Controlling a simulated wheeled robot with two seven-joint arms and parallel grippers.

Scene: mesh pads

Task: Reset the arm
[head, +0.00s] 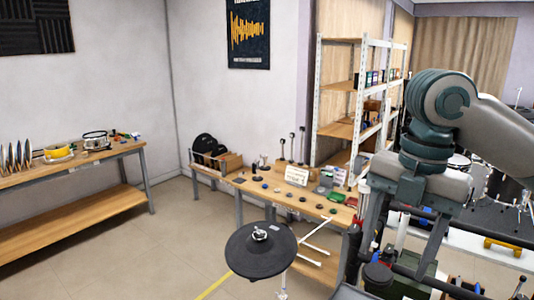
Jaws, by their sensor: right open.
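My right arm comes in from the right side of the head view, and its gripper (396,255) hangs pointing down at the lower right. Its two fingers are spread apart, and I see nothing held between them. The gripper covers part of the workbench's right end and the things behind it. My left gripper is not in the head view.
A black round pad (262,250) on a stand is left of my right gripper. Behind it is a wooden workbench (262,199) with small parts. A shelf rack (340,130) stands behind. Another bench (60,168) is at left.

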